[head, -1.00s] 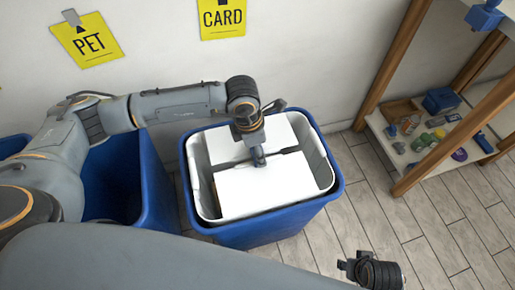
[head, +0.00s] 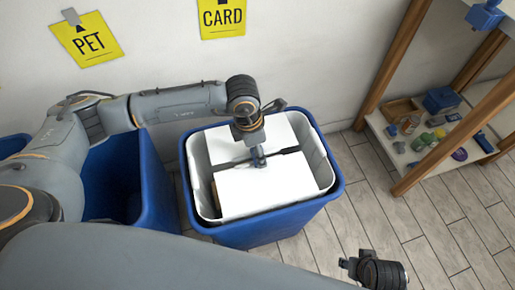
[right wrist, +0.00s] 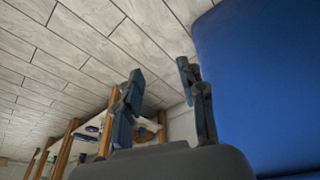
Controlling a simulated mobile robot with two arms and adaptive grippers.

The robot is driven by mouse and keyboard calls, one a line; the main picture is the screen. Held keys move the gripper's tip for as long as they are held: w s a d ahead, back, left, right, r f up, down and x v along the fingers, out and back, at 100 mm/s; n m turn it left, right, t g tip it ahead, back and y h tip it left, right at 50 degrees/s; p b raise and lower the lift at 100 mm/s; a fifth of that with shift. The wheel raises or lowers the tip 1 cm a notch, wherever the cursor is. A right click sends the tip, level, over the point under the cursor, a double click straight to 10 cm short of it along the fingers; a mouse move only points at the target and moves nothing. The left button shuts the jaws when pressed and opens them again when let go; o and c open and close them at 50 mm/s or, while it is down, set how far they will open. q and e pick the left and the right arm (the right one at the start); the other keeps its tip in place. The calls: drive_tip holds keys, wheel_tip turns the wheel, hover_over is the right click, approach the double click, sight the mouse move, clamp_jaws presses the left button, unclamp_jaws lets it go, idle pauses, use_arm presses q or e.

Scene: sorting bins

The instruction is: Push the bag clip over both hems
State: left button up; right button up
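A long thin dark bar (head: 283,151), which looks like the bag clip, lies across the middle of the white sheets (head: 262,188) in a blue bin (head: 262,235) in the head view. White sheet shows on both sides of it. My left gripper (head: 258,158) points down at the middle of the bar, its fingers close together and seemingly gripping it. The hems under the bar are too small to make out. My right gripper (right wrist: 163,95) is open and empty in the right wrist view, fingers apart; part of it shows low in the head view (head: 347,264).
A pale inner bin (head: 322,165) lines the blue bin. Another blue bin (head: 158,188) stands left of it. Yellow PET (head: 87,42) and CARD (head: 223,17) signs hang on the wall. A wooden rack (head: 422,160) with small items stands right. Tiled floor between is clear.

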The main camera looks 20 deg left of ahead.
use_arm(q)
drive_tip(key=shift+r+p, duration=0.35)
drive_tip(key=shift+r, duration=0.4)
drive_tip(key=shift+r+p, duration=0.3)
drive_tip(key=shift+r, duration=0.3)
use_arm(e)
drive_tip(key=f, duration=0.5)
drive_tip(key=shift+s+f, duration=0.25)
drive_tip(key=shift+s, duration=0.15)
use_arm(q)
drive_tip(key=shift+o, duration=0.8)
drive_tip(key=o, duration=0.4)
use_arm(e)
drive_tip(key=shift+s, duration=0.1)
